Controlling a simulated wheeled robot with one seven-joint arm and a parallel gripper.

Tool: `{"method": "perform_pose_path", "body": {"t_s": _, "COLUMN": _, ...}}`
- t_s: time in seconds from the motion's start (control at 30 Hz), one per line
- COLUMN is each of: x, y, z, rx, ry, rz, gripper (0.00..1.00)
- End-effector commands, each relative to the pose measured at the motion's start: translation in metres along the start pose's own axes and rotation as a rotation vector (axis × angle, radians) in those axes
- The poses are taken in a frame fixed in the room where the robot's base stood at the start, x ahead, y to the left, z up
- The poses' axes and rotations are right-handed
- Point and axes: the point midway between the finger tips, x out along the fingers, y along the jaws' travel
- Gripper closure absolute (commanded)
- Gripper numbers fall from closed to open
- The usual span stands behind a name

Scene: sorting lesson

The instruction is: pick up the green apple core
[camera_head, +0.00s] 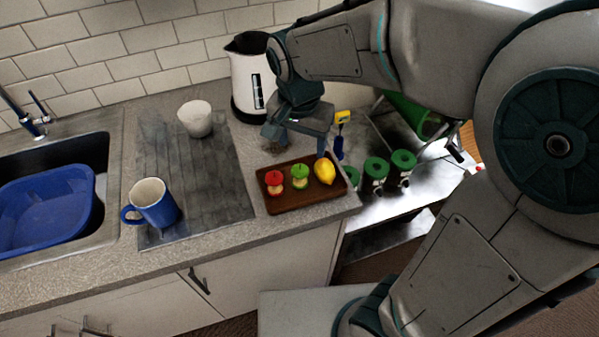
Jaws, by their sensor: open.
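The green apple core (300,176) stands on a brown wooden tray (310,203) near the counter's right end. A red apple core (273,182) is just left of it, and a yellow lemon (324,170) is just right of it. My gripper (296,150) hangs above and behind the tray, its jaws spread and empty. It appears apart from the green core. No view from the wrist is given, so the exact height of my gripper above the tray is hard to tell.
A white and black kettle (248,75) stands behind my gripper. A white cup (195,119) and a blue mug (153,203) stand on the grey mat (205,190). The sink with a blue basin (45,205) is at left. Green-lidded jars (376,168) stand right of the counter.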

Motion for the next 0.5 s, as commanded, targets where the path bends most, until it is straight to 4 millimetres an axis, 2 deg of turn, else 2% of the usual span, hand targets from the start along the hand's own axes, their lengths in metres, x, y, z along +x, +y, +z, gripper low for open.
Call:
{"method": "perform_pose_path", "body": {"t_s": 0.17, "x": 0.009, "y": -0.011, "z": 0.001, "rx": 0.030, "ry": 0.005, "rz": 0.017, "gripper": 0.37}}
{"method": "perform_pose_path", "body": {"t_s": 0.5, "x": 0.072, "y": -0.010, "z": 0.001, "rx": 0.034, "ry": 0.004, "rz": 0.019, "gripper": 0.37}}
